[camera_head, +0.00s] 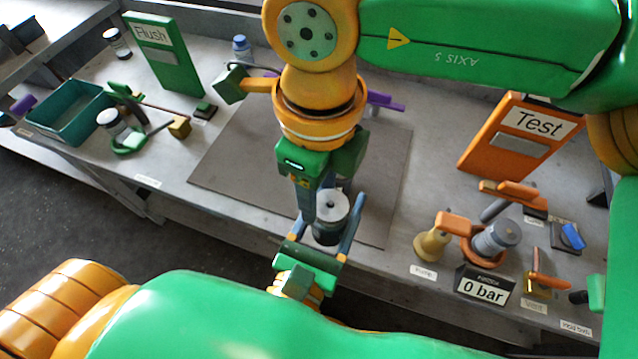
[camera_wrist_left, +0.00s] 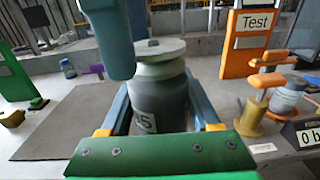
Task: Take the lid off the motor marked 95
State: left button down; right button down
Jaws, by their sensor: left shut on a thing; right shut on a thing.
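The motor (camera_head: 327,234) is a dark grey cylinder with a pale lid (camera_head: 333,204) that has a small knob on top. My left gripper (camera_head: 328,224) comes from the front, its blue fingers shut on either side of the motor body. In the left wrist view the motor (camera_wrist_left: 162,103) bears a partly hidden label ending in 5; the lid (camera_wrist_left: 157,50) is on top. My right gripper (camera_head: 314,208) points down from above, shut on the lid. One of its fingers covers the lid's left side. I cannot tell whether the lid is clear of the body.
The motor is over the front of a grey mat (camera_head: 240,170). At right stand an orange Test panel (camera_head: 497,155), a fixture holding another motor (camera_head: 497,237) and a 0 bar display (camera_head: 483,288). At left are a green Flush panel (camera_head: 168,65), a teal bin (camera_head: 65,108) and more motors (camera_head: 112,122).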

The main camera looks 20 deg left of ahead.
jog(key=shift+r, duration=0.15)
jog(key=shift+r, duration=1)
